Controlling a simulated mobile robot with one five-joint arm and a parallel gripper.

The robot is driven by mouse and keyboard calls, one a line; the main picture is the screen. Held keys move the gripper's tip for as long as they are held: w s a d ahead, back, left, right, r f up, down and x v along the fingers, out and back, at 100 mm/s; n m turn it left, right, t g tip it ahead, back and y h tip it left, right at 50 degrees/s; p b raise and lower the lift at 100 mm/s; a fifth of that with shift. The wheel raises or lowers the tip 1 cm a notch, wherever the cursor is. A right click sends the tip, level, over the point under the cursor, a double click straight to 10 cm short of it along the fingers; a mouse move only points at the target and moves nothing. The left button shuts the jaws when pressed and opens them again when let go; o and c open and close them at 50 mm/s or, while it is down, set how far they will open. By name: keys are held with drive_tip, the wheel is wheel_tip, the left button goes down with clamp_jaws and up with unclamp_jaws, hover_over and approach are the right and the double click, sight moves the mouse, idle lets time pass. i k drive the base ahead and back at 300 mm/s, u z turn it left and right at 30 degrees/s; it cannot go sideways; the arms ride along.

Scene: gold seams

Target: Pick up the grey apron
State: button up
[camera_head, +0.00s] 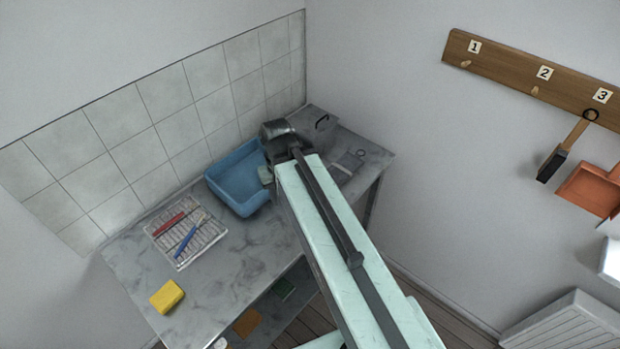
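A flat grey folded piece with a dark loop (347,164), which looks like the grey apron, lies on the marble-patterned counter (245,262) near its right end. It lies just right of my pale green arm, and the arm may hide part of its left side. My gripper (273,158) is at the far end of the arm, above the counter between the blue basin and the grey box. It is left of the apron and apart from it. The arm partly covers the gripper, and its fingers are too small and dark to read.
A blue basin (238,182), a grey box with black handle (316,124), a rack with red and blue tools (186,236) and a yellow sponge (167,296) are on the counter. A numbered peg rail (500,68) with a hanging brush (560,155) and orange dustpan (590,190) is right.

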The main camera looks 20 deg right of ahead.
sight(343, 169)
drive_tip(key=u, duration=3.5)
drive_tip(key=k, duration=1.2)
drive_tip(key=z, duration=0.9)
